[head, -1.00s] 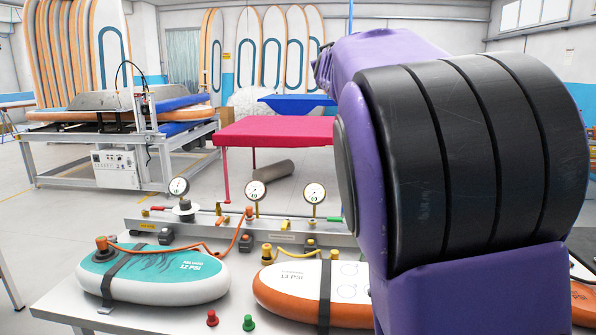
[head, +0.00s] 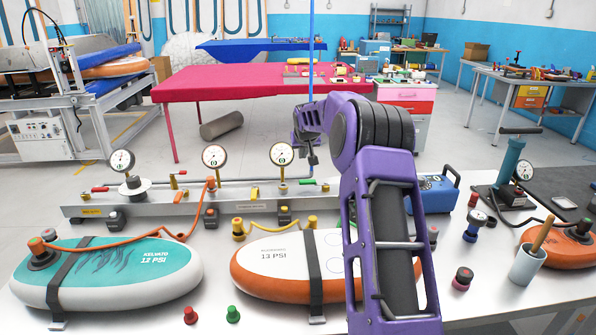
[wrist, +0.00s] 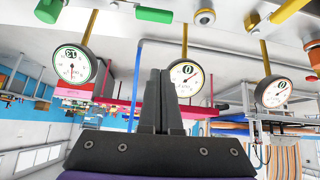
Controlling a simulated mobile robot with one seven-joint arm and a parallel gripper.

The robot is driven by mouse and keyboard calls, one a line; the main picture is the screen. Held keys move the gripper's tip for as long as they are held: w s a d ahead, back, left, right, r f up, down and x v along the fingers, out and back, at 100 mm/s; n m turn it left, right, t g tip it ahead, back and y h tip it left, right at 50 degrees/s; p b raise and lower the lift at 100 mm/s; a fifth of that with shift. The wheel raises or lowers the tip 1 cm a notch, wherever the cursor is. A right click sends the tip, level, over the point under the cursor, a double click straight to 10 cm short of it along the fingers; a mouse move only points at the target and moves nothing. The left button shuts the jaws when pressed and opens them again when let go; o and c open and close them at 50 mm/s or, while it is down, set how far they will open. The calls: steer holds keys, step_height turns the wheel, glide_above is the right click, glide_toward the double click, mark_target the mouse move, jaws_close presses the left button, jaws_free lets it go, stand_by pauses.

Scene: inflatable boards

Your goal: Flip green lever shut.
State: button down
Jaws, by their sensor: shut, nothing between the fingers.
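A green lever (head: 304,182) shows small on the metal manifold (head: 150,205), by the third gauge. In the wrist view, which is upside down, a green-gripped lever (wrist: 153,15) lies sideways along the top, and a second green piece (wrist: 48,10) is left of it. I cannot tell for sure which piece matches the head view.
Three gauges (head: 213,157) stand up along the manifold. A red lever (head: 100,189) and an orange lever (head: 182,195) are on its left part. A teal board (head: 150,285) and a white-orange board (head: 275,290) lie in front. A blue pump box (head: 435,195) stands right.

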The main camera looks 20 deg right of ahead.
mark_target(314, 183)
steer(key=shift+d+f+m, duration=0.4)
steer(key=shift+d+f, duration=0.45)
steer(key=shift+f, duration=0.05)
steer(key=shift+w+d+f+p, duration=0.15)
steer(key=shift+w+f, duration=0.2)
steer(key=shift+f, duration=0.95)
steer(key=shift+w+f+p, duration=0.1)
steer(key=shift+w+f, duration=0.25)
steer(key=shift+f, duration=0.9)
steer(key=shift+w+d+f+p, duration=0.15)
steer(key=shift+w+f, duration=0.2)
steer(key=shift+f, duration=0.95)
